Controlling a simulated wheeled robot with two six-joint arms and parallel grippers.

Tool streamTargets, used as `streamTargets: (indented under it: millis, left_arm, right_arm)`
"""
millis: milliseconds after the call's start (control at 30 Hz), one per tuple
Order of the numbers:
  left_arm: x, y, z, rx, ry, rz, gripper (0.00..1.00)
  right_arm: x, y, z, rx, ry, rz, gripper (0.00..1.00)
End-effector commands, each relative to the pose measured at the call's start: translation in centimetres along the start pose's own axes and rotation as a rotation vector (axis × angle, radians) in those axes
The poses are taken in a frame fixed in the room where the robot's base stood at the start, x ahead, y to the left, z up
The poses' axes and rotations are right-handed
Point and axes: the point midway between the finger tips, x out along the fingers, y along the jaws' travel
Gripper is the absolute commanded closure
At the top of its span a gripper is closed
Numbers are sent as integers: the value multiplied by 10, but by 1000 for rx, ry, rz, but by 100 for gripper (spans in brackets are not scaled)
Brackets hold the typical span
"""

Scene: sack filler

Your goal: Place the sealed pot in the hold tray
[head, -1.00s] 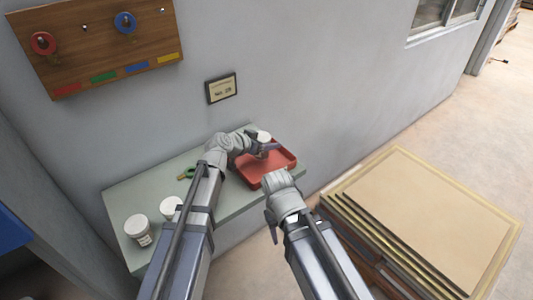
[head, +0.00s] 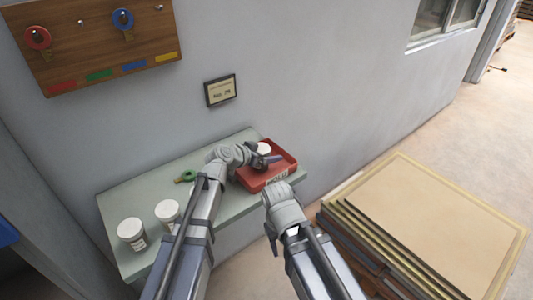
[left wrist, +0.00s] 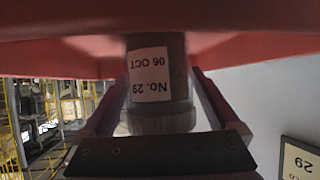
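The pot (head: 264,147) has a white lid and stands upright at the red hold tray (head: 285,173), inside its rim. In the left wrist view the pot (left wrist: 157,75) appears upside down, with a label reading "No. 29, 06 OCT". Its base is close to the tray's red surface (left wrist: 60,55); whether it touches is unclear. My left gripper (head: 264,160) has a finger on each side of the pot and appears shut on it. My right gripper (head: 271,238) hangs in front of the table; its finger opening is not clear.
Two white-lidded pots (head: 131,233) (head: 167,212) and a green item (head: 187,176) are on the grey-green table (head: 145,190). A stack of boards (head: 430,220) stands to the right. A wooden hook board (head: 95,45) and a small sign (head: 220,90) hang on the wall.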

Motion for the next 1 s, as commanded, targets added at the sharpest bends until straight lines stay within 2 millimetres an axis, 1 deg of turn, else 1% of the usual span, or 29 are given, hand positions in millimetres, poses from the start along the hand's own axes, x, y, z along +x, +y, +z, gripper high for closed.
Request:
streamTargets:
  millis: [267,400,567,800,900,1000]
  left_arm:
    - [0,0,0,0,0,0,0]
    - [-3,0,-5,0,0,0,0]
    - [-23,1,-5,-1,1,-2,0]
    - [-64,1,-5,-1,0,-2,0]
    - [-74,1,-4,-1,0,-1,0]
    - [-78,0,-3,0,0,0,0]
  right_arm:
    - [0,0,0,0,0,0,50]
    - [-5,0,0,0,0,0,50]
    - [-15,1,1,0,0,0,50]
    - [-35,3,2,0,0,0,50]
    - [-39,4,2,0,0,0,50]
    - [-40,4,2,0,0,0,50]
